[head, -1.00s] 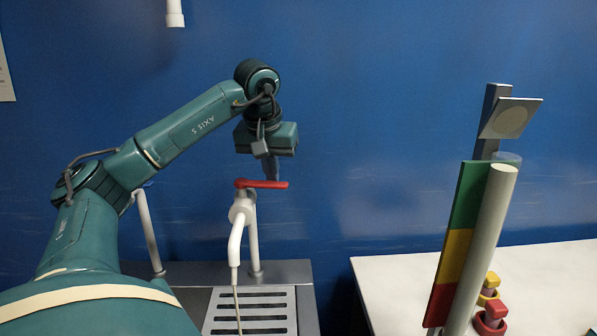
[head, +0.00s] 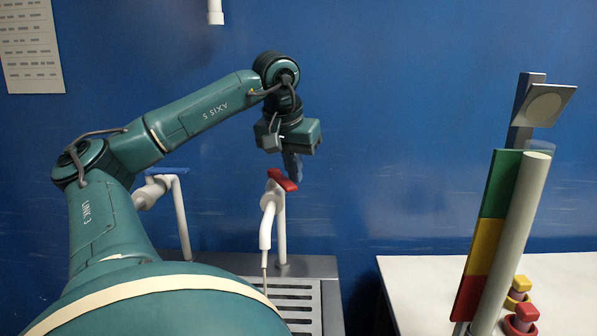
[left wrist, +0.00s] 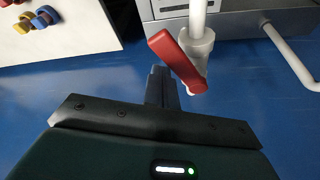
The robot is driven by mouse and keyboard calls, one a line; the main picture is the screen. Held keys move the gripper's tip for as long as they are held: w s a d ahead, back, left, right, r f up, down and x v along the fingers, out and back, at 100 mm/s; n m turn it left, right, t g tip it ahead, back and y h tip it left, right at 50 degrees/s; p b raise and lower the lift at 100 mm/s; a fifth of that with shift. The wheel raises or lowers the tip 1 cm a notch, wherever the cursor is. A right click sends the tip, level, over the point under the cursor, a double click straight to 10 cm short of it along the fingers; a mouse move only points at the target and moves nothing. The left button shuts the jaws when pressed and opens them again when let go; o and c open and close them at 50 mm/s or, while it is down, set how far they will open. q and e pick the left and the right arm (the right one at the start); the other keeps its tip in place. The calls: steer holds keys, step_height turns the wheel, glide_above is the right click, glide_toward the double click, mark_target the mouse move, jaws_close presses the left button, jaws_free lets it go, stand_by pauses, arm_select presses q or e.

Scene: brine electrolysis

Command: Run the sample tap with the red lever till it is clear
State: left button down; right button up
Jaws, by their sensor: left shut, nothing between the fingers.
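The red lever (head: 282,180) sits on top of the white sample tap (head: 267,226) and points slantwise towards the lower right. A thin stream (head: 264,283) hangs below the spout; its colour is too small to judge. My left gripper (head: 292,170) is shut and empty, fingers pointing down right at the lever. In the left wrist view the shut fingers (left wrist: 162,88) are beside the red lever (left wrist: 177,61); I cannot tell whether they touch it. My left arm hides part of the grated drain (head: 298,302). My right gripper is out of view.
At right, a green, yellow and red board (head: 484,235) with a pale tube (head: 522,225) stands before a white counter (head: 420,285) bearing red and yellow knobs (head: 522,318). A blue wall closes the back.

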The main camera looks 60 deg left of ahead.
arm_select(q)
steer(key=shift+s+f, duration=0.1)
steer(key=shift+s, duration=0.1)
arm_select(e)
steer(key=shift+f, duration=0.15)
arm_select(q)
steer(key=shift+s+d, duration=0.1)
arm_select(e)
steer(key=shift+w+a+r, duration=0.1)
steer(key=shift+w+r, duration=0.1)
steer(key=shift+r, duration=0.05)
